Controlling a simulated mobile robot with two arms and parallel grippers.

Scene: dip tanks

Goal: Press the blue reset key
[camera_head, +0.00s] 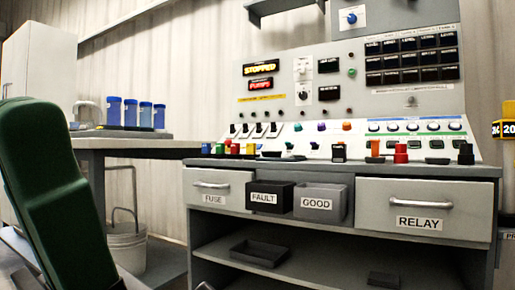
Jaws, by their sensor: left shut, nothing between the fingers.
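Several blue controls show on the grey console, and I cannot read a reset label on any. A blue key (206,148) stands at the left end of the front ledge, beside red, green and yellow ones. My right gripper is not in view.
FAULT (270,196) and GOOD (320,203) bins hang in front, between the FUSE (220,188) and RELAY (424,206) drawers. Blue containers (130,113) stand on the left bench; a bucket (126,247) is below.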

